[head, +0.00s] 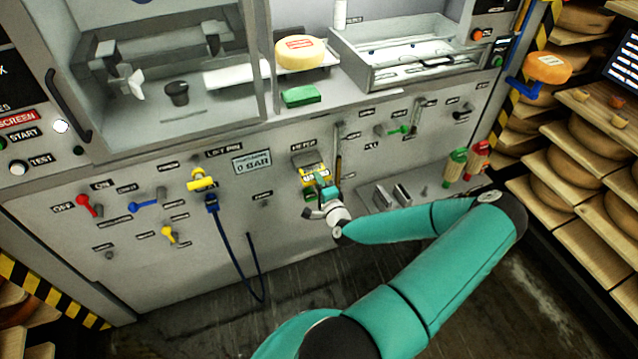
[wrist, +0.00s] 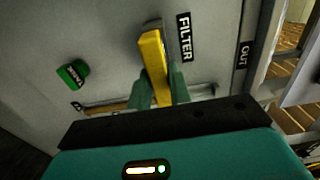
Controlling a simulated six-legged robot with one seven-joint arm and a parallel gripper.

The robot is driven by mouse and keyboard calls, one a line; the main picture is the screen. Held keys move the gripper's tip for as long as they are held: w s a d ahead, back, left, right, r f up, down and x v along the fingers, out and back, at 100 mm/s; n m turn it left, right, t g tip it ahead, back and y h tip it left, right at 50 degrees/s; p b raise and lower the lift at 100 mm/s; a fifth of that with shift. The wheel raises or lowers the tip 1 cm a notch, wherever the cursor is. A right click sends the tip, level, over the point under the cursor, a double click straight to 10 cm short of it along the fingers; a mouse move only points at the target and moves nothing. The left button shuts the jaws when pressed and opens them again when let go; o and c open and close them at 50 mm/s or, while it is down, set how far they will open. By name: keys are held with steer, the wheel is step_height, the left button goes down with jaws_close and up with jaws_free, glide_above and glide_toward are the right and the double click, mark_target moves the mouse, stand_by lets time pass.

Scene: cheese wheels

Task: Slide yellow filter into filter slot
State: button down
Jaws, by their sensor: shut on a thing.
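The yellow filter (head: 316,171) is at the panel below the FILTER label, in front of the filter slot (head: 303,158). In the wrist view the filter (wrist: 154,55) is a long yellow block, its far end close to the panel beside the FILTER label. I cannot tell whether that end is inside the slot, since the block covers most of the opening. My gripper (head: 325,194) is shut on the filter; in the wrist view its green fingers (wrist: 160,90) press it from both sides near its lower end.
A green knob (wrist: 73,74) sticks out left of the filter in the wrist view. A blue cable (head: 238,262) hangs from a blue plug left of my gripper. A small shelf (head: 373,205) with metal pieces juts out to the right. The floor below is open.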

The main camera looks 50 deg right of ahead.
steer(key=shift+x, duration=1.6)
steer(key=c, duration=1.2)
jaws_free()
steer(key=shift+w, duration=0.1)
steer(key=v, duration=1.4)
steer(key=shift+w, duration=0.1)
